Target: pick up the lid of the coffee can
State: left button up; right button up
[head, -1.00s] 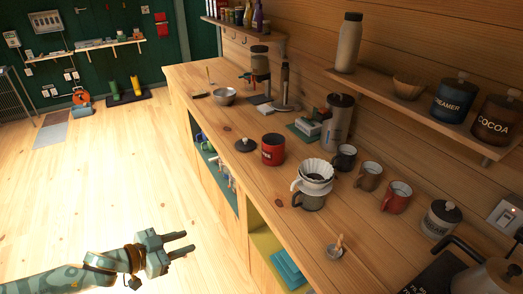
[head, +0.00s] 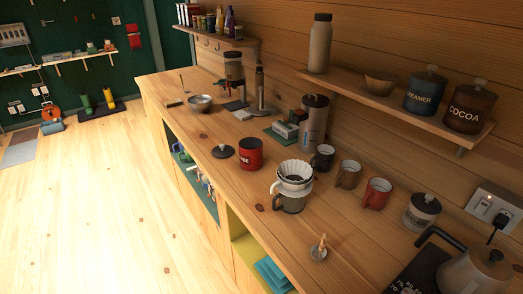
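A dark round lid with a knob (head: 223,151) lies on the wooden counter, just left of a red can (head: 250,155). The can stands upright with its top open, and pale lettering partly shows on its side. I take this can to be the coffee can. Whether the lid touches the can is hard to tell. Neither of my grippers is in the head view now.
Several mugs line the wall, including a red mug (head: 376,193). A metal bowl (head: 199,103) sits farther back. The counter (head: 190,130) is clear around the lid's left and front.

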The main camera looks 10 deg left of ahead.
aim_at(223, 150)
jog(key=i+j+z, duration=0.1)
jog(key=j+z, duration=0.15)
jog(key=z, duration=0.15)
jog(key=j+z, duration=0.25)
jog(key=z, duration=0.15)
jog(key=j+z, duration=0.3)
jog(key=z, duration=0.15)
